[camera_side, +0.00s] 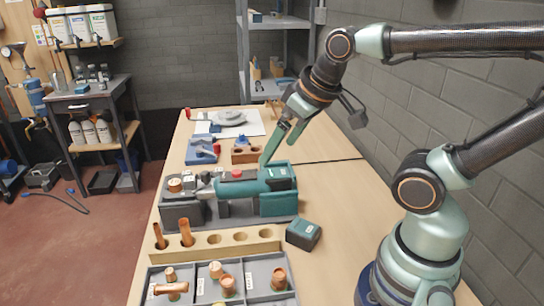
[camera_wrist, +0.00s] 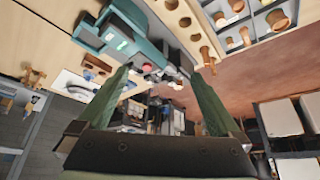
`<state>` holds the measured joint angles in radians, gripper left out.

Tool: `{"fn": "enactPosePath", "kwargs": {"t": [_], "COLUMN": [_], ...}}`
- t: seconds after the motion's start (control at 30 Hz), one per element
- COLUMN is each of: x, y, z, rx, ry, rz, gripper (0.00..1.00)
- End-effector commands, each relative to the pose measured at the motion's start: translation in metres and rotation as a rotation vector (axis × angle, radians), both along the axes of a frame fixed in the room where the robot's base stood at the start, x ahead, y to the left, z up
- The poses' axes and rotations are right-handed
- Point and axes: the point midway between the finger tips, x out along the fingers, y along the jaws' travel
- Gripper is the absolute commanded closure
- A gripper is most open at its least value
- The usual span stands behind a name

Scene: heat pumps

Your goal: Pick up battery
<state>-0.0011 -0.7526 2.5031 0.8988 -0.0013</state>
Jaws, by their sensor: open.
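The battery appears to be the small dark teal block (camera_side: 303,233) on the wooden bench, just right of the tool's holder in the side view. I cannot pick it out surely in the wrist view. My gripper (camera_side: 278,150) is open and empty, up and behind the battery, close to the teal press tool (camera_side: 277,190). Whether a finger touches the tool cannot be told. In the wrist view both green fingers of my gripper (camera_wrist: 158,75) are spread wide, with the teal tool (camera_wrist: 135,45) beyond them at the upper left.
The tool lies in a grey holder (camera_side: 183,216). In front are a wooden block with holes (camera_side: 212,243) and a grey tray (camera_side: 255,296) of copper fittings. A blue vise (camera_side: 202,152) stands further back. The bench right of the battery (camera_side: 355,240) is clear.

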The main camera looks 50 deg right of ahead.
Motion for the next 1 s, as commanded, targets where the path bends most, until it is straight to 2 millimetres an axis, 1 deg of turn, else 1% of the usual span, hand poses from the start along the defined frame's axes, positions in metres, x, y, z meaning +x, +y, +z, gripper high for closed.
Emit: {"fn": "enactPosePath", "kwargs": {"t": [0.5,0.57,0.63,0.67,0.77,1.0], "x": [0.000,0.000,0.000,0.000,-0.003,-0.017], "y": [0.000,-0.001,-0.004,-0.005,-0.012,-0.030], "z": [0.000,-0.002,-0.008,-0.012,-0.030,-0.083], "rx": [0.002,0.011,0.036,0.053,0.127,0.296], "ry": [0.002,0.010,0.034,0.049,0.116,0.291], "rz": [-0.006,-0.025,-0.083,-0.122,-0.312,-0.922], "gripper": [0.00,0.00,0.00,0.00,0.00,0.00]}}
